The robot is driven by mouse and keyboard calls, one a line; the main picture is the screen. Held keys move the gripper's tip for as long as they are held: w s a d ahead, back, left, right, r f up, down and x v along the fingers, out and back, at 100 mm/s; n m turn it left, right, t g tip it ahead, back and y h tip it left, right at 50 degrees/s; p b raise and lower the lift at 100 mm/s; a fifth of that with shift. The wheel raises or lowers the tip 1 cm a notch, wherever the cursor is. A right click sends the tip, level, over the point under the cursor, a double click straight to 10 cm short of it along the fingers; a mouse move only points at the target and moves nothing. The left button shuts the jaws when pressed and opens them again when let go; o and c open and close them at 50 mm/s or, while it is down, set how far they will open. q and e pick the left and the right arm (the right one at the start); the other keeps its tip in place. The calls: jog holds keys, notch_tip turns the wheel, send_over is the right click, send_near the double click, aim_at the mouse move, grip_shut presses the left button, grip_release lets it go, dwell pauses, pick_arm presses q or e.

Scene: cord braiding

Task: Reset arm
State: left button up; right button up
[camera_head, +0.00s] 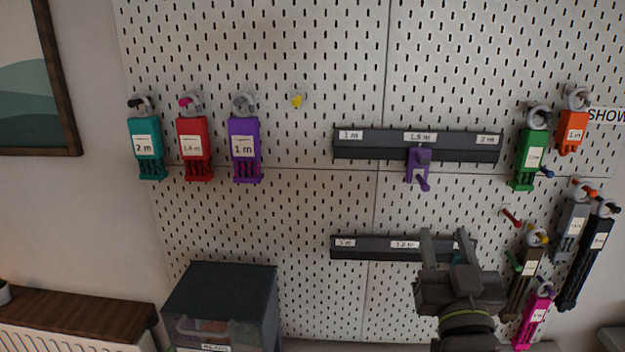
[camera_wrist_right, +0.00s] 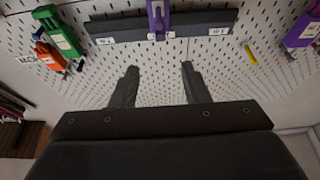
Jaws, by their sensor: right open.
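My right gripper (camera_head: 444,240) is open and empty, its two fingers pointing up in front of the lower dark rail (camera_head: 375,247). It covers the right part of that rail. In the right wrist view the open fingers (camera_wrist_right: 159,70) stand apart with only pegboard between them. A small purple piece (camera_head: 418,168) sits on the upper dark rail (camera_head: 375,143) below its middle label; it also shows in the right wrist view (camera_wrist_right: 157,18). My left gripper is in neither view.
Teal (camera_head: 146,140), red (camera_head: 194,140) and purple (camera_head: 244,140) labelled holders hang at left. Green (camera_head: 530,150), orange (camera_head: 572,128), and several grey, black and magenta holders hang at right, close to my right gripper. A yellow peg (camera_head: 297,101) is bare. A dark bin (camera_head: 222,290) stands lower left.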

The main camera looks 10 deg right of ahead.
jog(key=s+d+f+g+y, duration=0.1)
jog(key=s+f+g, duration=0.2)
jog(key=f, duration=0.5)
jog(key=s+d+f+n+g, duration=0.15)
jog(key=f+g, duration=0.25)
jog(key=f, duration=0.4)
jog(key=s+d+f+m+g+y, duration=0.1)
jog(key=s+f+g, duration=0.2)
jog(key=f, duration=0.6)
jog(key=s+f+n+g+y, duration=0.1)
jog(key=s+f+g, duration=0.3)
jog(key=s+f, duration=0.4)
jog(key=s+f+n+g+y, duration=0.1)
jog(key=s+f+g, duration=0.35)
jog(key=s, duration=0.55)
notch_tip(320, 180, down, 27)
jog(key=b, duration=0.1)
jog(key=s+f+g, duration=0.2)
jog(key=s+f, duration=1.2)
jog(key=f, duration=0.1)
jog(key=shift+a+f+b, duration=0.2)
jog(key=shift+a+b, duration=0.05)
jog(key=shift+b, duration=0.2)
